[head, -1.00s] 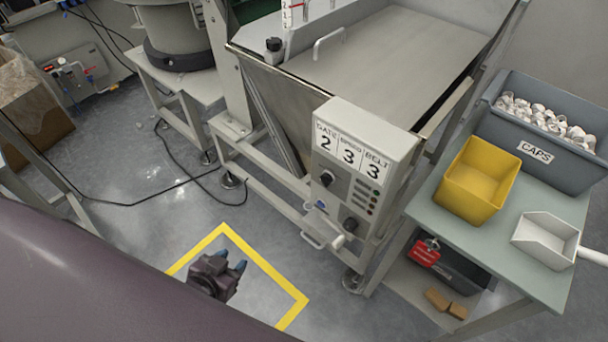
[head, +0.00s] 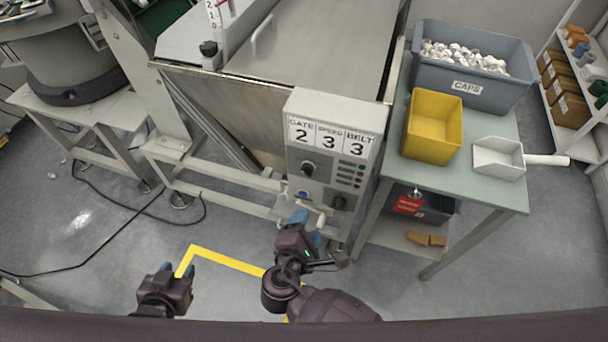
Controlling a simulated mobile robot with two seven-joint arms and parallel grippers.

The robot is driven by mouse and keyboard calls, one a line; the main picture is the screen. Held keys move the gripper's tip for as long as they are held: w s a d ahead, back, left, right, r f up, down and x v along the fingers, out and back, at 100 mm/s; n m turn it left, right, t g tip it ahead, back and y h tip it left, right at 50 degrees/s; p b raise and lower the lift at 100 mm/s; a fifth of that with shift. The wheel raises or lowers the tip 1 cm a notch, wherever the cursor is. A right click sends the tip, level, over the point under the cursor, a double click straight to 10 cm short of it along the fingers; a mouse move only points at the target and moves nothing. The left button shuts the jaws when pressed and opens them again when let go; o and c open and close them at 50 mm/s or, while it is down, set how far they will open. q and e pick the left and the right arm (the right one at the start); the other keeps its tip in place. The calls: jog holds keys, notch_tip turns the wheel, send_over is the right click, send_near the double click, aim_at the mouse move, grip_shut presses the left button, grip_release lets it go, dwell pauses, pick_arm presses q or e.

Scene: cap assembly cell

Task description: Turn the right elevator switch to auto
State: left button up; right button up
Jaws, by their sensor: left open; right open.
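The control box (head: 340,112) is on the front of the metal hopper, with a label reading GATE 2, SPEED 3, BELT 3. A black knob (head: 307,168) is at its upper left and a second black knob (head: 339,202) at its lower right. I cannot read their settings. A blue part (head: 302,193) shows at the lower left of the box. My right gripper (head: 308,222) is open, just below the box and near its lower handle; contact cannot be told. My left gripper (head: 170,276) is open and empty over the floor at lower left.
A green side table (head: 455,178) at the right holds a yellow bin (head: 433,126), a grey CAPS crate (head: 474,68) and a white scoop (head: 498,157). A cable (head: 120,232) lies on the floor at left.

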aim_at(305, 174)
jog(key=a+r+n+t+h, duration=0.1)
jog(key=a+r+n+t, duration=0.2)
jog(key=a+r+t, duration=0.15)
jog(key=shift+g, duration=0.35)
jog(key=x, duration=1.1)
jog(key=shift+s+d+r, duration=0.1)
jog(key=shift+d+r, duration=0.15)
jog(key=shift+r, duration=0.05)
jog(key=c, duration=0.9)
